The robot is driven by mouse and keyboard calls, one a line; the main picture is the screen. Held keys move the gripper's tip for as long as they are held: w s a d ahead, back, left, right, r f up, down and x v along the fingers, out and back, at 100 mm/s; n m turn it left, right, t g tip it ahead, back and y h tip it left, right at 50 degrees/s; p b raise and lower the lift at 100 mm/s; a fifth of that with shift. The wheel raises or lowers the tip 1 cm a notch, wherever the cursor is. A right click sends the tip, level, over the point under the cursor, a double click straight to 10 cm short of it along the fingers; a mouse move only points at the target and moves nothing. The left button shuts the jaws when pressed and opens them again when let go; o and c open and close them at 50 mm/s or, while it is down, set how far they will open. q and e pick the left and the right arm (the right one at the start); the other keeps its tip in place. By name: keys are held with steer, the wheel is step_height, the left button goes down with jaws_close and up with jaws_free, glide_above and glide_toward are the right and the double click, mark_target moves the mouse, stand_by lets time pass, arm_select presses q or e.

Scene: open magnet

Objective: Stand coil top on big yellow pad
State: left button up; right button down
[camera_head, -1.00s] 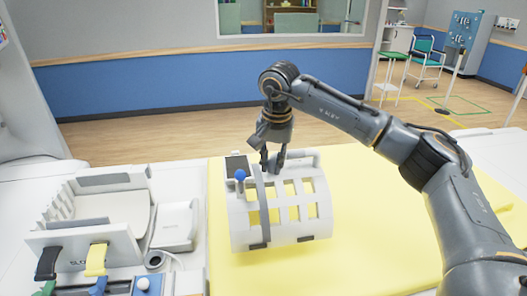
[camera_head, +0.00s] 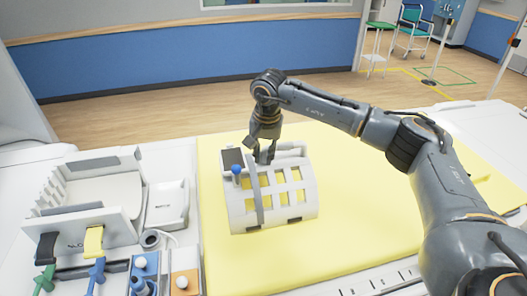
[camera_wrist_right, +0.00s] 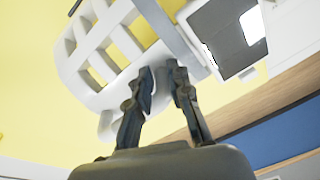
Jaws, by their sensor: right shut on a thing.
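The coil top (camera_head: 238,212) is a white, curved, cage-like shell with square openings, a grey strap, a dark panel and a blue knob. It is upright at the left part of the big yellow pad (camera_head: 370,205); I cannot tell whether its lower edge touches the pad. My right gripper (camera_head: 264,156) is shut on a bar at the far upper side of the coil top. In the right wrist view, the fingers (camera_wrist_right: 160,75) close at the edge of the coil top (camera_wrist_right: 75,68), with the yellow pad (camera_wrist_right: 30,115) behind. My left gripper is not in view.
Left of the pad stands a white coil base with an upright slotted frame (camera_head: 90,218) and yellow and black straps. A white box (camera_head: 168,205) and bottles with blue and orange parts (camera_head: 144,270) are near it.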

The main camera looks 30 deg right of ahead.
steer(key=c, duration=1.2)
jaws_free()
steer(key=shift+s, duration=0.1)
steer(key=shift+r, duration=0.15)
steer(key=shift+r+b, duration=0.3)
steer(key=shift+r, duration=0.05)
steer(key=r+b, duration=0.1)
steer(key=r, duration=0.2)
steer(key=s+r+b, duration=0.1)
steer(key=r, duration=0.3)
steer(key=s+r+b, duration=0.1)
steer(key=r, duration=0.3)
steer(key=shift+a, duration=0.2)
